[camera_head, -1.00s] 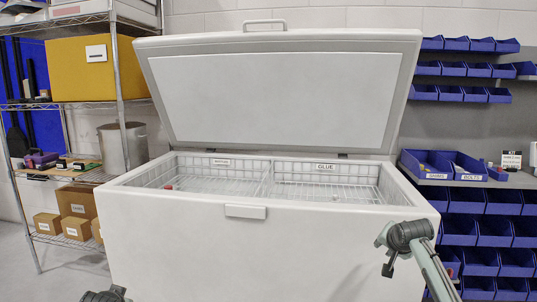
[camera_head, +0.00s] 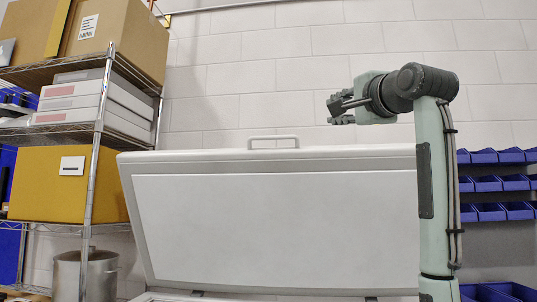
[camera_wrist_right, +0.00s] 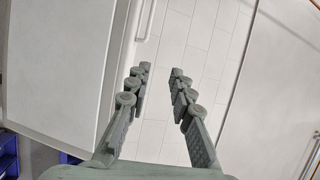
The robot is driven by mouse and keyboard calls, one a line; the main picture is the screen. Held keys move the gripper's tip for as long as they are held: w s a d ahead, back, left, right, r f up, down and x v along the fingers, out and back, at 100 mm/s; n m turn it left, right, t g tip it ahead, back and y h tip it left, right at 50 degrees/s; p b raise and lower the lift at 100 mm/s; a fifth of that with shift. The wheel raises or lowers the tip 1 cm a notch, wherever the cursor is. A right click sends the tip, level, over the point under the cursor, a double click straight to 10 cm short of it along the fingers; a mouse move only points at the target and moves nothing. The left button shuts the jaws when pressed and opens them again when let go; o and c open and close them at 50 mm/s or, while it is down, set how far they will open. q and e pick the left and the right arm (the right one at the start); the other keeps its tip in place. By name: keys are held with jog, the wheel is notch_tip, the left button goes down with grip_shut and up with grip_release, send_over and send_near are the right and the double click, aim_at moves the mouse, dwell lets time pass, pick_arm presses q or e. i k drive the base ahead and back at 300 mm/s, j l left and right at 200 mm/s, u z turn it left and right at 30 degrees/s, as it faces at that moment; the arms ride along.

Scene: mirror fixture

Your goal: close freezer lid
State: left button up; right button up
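The white freezer lid (camera_head: 275,225) stands raised and tilted back, its inner panel facing me. Its bar handle (camera_head: 273,142) is on the top edge. My right gripper (camera_head: 335,107) is above the lid's top edge, to the right of the handle, pointing left and apart from both. In the right wrist view its fingers (camera_wrist_right: 160,71) are spread with nothing between them. A white panel, seemingly the lid (camera_wrist_right: 55,65), fills the left there, with a pale bar like the handle (camera_wrist_right: 145,20) beside it. Most of the freezer body is below the head view. My left gripper is not in view.
A wire shelf rack on the left holds a yellow box (camera_head: 68,175), a cardboard box (camera_head: 115,40) and a metal pot (camera_head: 88,275). Blue bins (camera_head: 490,185) line the right. A white block wall (camera_head: 250,75) stands behind the lid.

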aim_at(330, 220)
jog(key=i+j, duration=0.15)
jog(key=i, duration=0.4)
jog(key=i+j, duration=0.2)
jog(key=i, duration=0.35)
